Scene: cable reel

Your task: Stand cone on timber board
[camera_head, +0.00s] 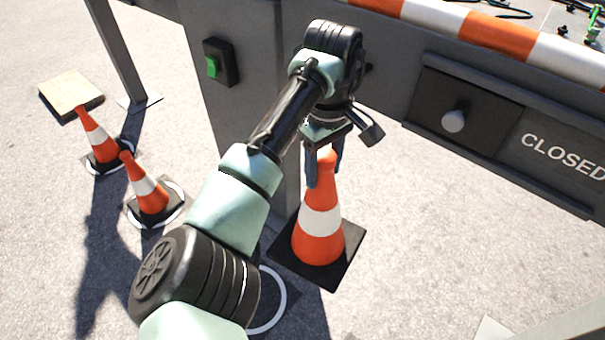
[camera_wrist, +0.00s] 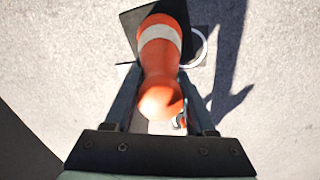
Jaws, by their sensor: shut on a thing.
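An orange cone (camera_head: 319,222) with a white band and a square black base hangs upright from my gripper (camera_head: 325,160), which is shut on its top. Its base appears to be off the ground, beside a white ring marking. In the wrist view the cone (camera_wrist: 160,65) sits between the two fingers of my gripper (camera_wrist: 160,108), its base pointing away. The timber board (camera_head: 70,88), a pale square top with dark sides, is at the far left of the head view, well away from my gripper. Nothing stands on it.
Two more orange cones (camera_head: 100,142) (camera_head: 148,188) stand on ring markings (camera_head: 165,215) at the left, near the board. A grey panel with a green switch (camera_head: 212,67), a knob (camera_head: 453,121) and a "CLOSED" sign (camera_head: 562,152) is behind my gripper. A grey post (camera_head: 118,50) stands right of the board.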

